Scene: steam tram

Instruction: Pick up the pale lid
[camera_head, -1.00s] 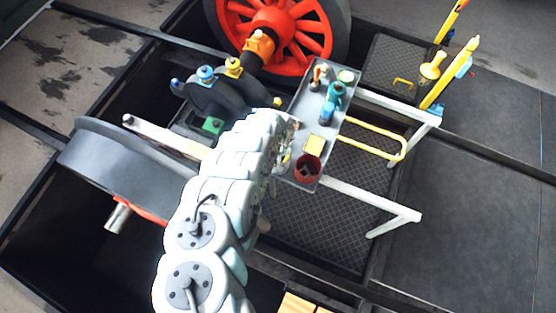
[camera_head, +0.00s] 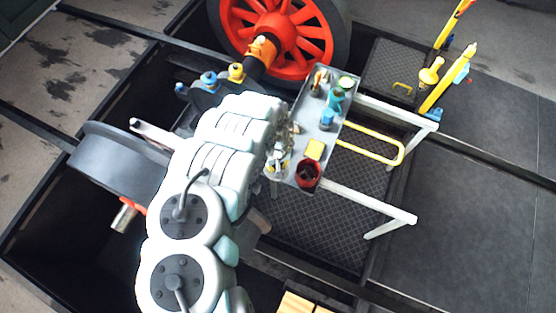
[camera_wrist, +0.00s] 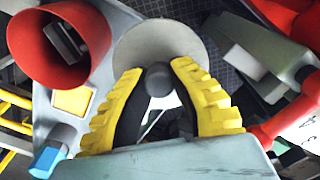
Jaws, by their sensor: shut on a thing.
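The pale lid (camera_wrist: 155,42) is a round grey-white disc with a dark round knob, seen in the wrist view. My gripper (camera_wrist: 158,76) has its yellow ridged fingers closed on either side of the knob. The fingers and knob cover the near part of the lid. In the head view my gripper (camera_head: 277,150) is small, at the left edge of the grey tray table, partly hidden by my arm. I cannot make out the lid there.
A large red wheel (camera_head: 283,35) stands behind.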

